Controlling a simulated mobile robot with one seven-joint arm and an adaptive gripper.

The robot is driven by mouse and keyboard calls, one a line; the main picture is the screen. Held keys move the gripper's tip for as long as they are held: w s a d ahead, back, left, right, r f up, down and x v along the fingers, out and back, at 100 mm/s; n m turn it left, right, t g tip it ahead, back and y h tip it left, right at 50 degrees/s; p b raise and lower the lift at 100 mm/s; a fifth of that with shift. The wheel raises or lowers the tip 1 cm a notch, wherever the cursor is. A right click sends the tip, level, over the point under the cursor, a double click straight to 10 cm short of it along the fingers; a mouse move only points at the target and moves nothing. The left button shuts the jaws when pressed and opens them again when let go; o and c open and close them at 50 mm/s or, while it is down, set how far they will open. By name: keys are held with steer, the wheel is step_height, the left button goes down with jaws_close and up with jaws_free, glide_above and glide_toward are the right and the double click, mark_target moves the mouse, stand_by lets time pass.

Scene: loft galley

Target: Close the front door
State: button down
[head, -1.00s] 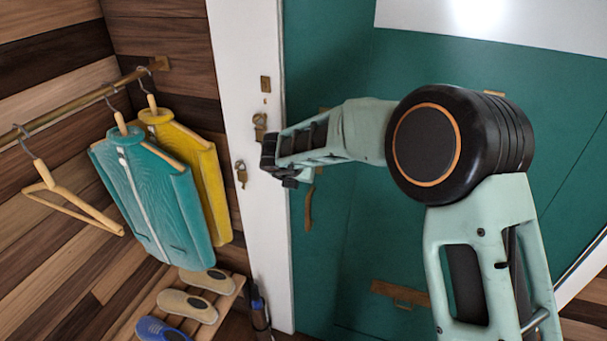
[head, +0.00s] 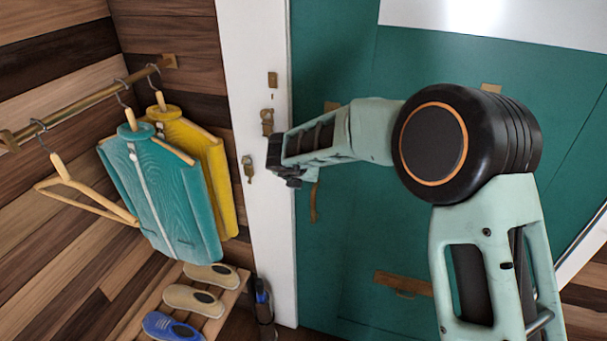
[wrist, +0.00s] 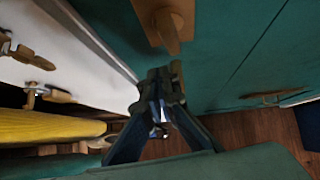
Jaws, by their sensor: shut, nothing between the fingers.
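The front door (head: 385,230) is a large green panel in the head view, behind my arm. Its left edge runs along the white door frame (head: 255,60). I see no clear gap there, but my gripper hides part of the edge, so I cannot tell whether it is fully shut. A brass handle (head: 314,202) hangs on the door near that edge; a brass handle and plate also show at the top of the wrist view (wrist: 168,28). My gripper (head: 277,160) is shut and empty in front of the door's left edge. Its fingers show in the wrist view (wrist: 160,95), below the handle, apparently apart from it.
A teal jacket (head: 160,195) and a yellow one (head: 218,180) hang from a rail (head: 85,103) at left. A slatted shoe rack (head: 228,300) with shoes stands below. Wooden floor (wrist: 240,140) shows below the door.

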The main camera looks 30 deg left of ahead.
steer(key=b+v, duration=0.1)
steer(key=v, duration=0.9)
steer(key=shift+s+a, duration=0.35)
steer(key=shift+s, duration=0.2)
